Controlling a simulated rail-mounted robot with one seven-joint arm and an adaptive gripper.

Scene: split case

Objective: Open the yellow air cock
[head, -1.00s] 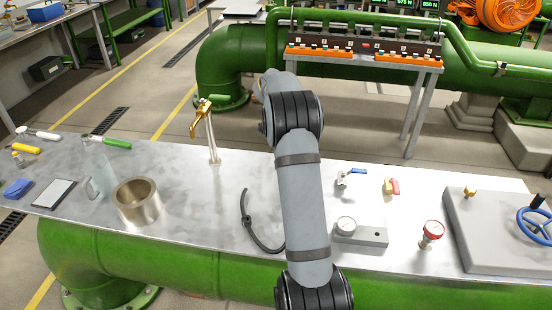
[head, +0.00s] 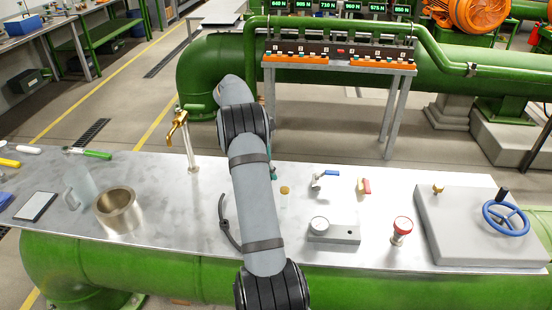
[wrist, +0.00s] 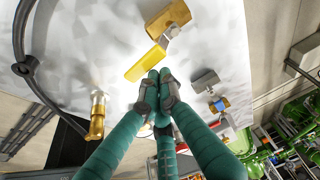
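The yellow air cock shows in the wrist view as a flat yellow handle (wrist: 145,62) on a brass body. In the head view a small yellow-topped piece (head: 285,190), probably the same cock, stands on the metal bench just right of my arm. In the head view my arm hides most of the gripper.
A brass tap (head: 179,125) and a metal ring (head: 118,210) are left. A dark cable (head: 226,222) lies beside my arm.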

